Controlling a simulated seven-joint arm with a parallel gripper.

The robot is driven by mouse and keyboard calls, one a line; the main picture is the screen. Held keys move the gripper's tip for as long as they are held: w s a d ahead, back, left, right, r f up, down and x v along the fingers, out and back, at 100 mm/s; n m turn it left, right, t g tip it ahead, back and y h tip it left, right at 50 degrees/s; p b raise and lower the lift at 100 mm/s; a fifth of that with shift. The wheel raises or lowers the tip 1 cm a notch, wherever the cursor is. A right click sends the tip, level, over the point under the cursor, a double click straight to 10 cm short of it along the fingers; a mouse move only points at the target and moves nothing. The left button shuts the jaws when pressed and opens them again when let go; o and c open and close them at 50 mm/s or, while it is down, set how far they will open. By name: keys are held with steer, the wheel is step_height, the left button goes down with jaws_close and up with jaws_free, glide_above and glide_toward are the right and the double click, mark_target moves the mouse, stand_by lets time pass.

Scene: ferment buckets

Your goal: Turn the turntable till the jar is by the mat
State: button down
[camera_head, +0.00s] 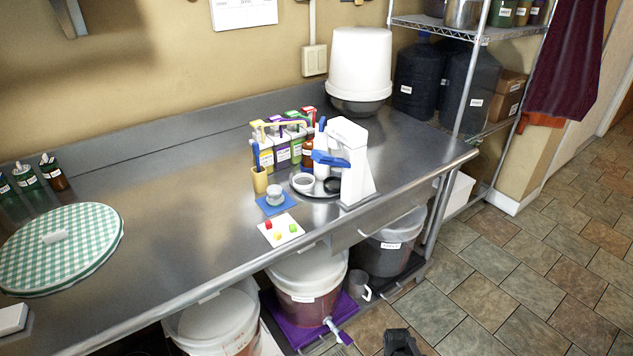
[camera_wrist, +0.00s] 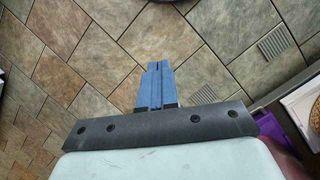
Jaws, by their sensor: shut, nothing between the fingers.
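The turntable (camera_head: 320,193) is a dark round plate on the steel counter, partly hidden by a white device with a blue lever (camera_head: 354,165). On or beside it are a white round dish (camera_head: 303,182), a dark round item (camera_head: 333,184) and a white upright bottle (camera_head: 321,155). An amber bottle (camera_head: 307,155) stands behind. I cannot tell which is the jar. A blue mat (camera_head: 264,207) lies left of the turntable with a small grey container (camera_head: 274,194) on it. My gripper (camera_wrist: 156,66) has blue fingers closed together, empty, over the tiled floor, away from the turntable.
A white card with coloured cubes (camera_head: 291,237) lies near the counter's front edge. A yellow cup (camera_head: 260,181) and several cartons (camera_head: 282,152) stand behind the mat. The counter between is clear. Buckets (camera_head: 305,272) stand below.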

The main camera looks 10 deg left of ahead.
steer(key=w+a+r+n+t, duration=0.1)
steer(key=w+a+r+t, duration=0.3)
steer(key=w+r, duration=0.65)
steer(key=w+a+r+n+t, duration=0.2)
steer(key=w+a+r, duration=0.5)
steer(key=w+r, duration=0.3)
steer(key=w+a+r+n+t, duration=0.25)
steer(key=a+r, duration=0.45)
steer(key=r, duration=0.5)
steer(key=w+a+r+n+t, duration=0.1)
steer(key=w+a+r+t, duration=0.2)
steer(key=a+r, duration=0.75)
steer(key=w+a+r+n+t, duration=0.25)
steer(key=a+r, duration=0.25)
steer(key=r, duration=1)
steer(key=m+g+h, duration=0.3)
steer(key=m+g, duration=0.1)
steer(key=m, duration=0.4)
glide_toward(322, 187)
steer(key=x, duration=0.5)
steer(key=shift+w+d+f, duration=0.1)
steer(key=shift+d, duration=0.05)
